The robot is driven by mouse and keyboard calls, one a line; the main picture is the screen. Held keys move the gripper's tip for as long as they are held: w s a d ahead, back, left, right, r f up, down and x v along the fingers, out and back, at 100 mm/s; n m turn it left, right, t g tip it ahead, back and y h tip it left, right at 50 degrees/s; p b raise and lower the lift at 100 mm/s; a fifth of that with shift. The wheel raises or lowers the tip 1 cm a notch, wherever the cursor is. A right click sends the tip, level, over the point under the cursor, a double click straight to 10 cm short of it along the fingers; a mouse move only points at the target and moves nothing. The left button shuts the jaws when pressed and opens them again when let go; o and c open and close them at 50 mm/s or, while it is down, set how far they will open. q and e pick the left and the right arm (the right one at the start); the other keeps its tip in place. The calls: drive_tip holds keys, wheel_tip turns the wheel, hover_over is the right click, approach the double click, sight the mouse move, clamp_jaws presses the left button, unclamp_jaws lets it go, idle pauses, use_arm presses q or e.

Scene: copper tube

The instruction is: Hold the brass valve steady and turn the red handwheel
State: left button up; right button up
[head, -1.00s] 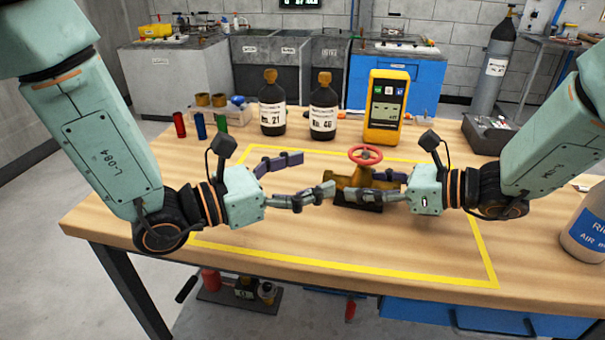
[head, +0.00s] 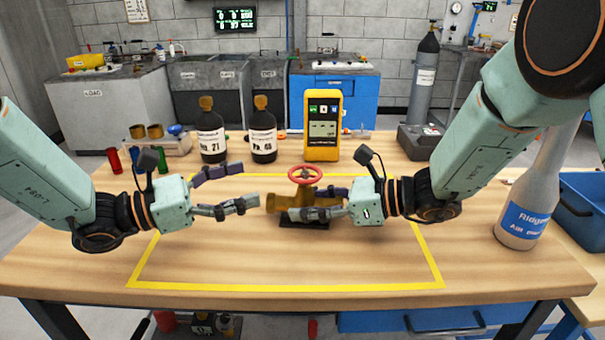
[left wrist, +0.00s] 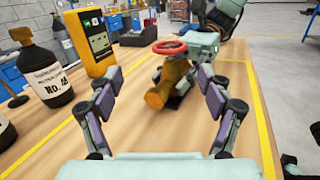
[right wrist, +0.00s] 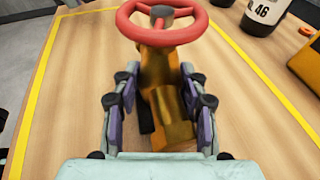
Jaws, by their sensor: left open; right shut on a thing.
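The brass valve (head: 284,200) sits on a dark base on the wooden table, inside the yellow outline. Its red handwheel (head: 305,174) is on top, and it shows large in the right wrist view (right wrist: 162,22). My right gripper (head: 322,203) comes from the right and is shut on the valve body, one finger on each side, below the handwheel. My left gripper (head: 240,188) is open and empty, to the left of the valve and apart from it. In the left wrist view the valve (left wrist: 168,85) stands beyond and between its open fingers.
Two dark bottles (head: 211,135) and a yellow meter (head: 322,125) stand behind the outline. Small coloured cylinders (head: 115,161) stand at the back left. The table in front of the valve is clear.

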sight(307, 172)
use_arm(q)
drive_tip(key=m+g, duration=0.1)
drive_tip(key=g, duration=0.1)
drive_tip(key=shift+a+g, duration=0.1)
drive_tip(key=shift+g, duration=0.2)
drive_tip(key=x, duration=1.2)
drive_tip(key=shift+s+r, duration=0.1)
drive_tip(key=shift+r, duration=0.1)
drive_tip(key=shift+c, duration=0.2)
drive_tip(key=c, duration=1.2)
drive_tip(key=shift+o, duration=0.2)
drive_tip(key=shift+n, duration=0.3)
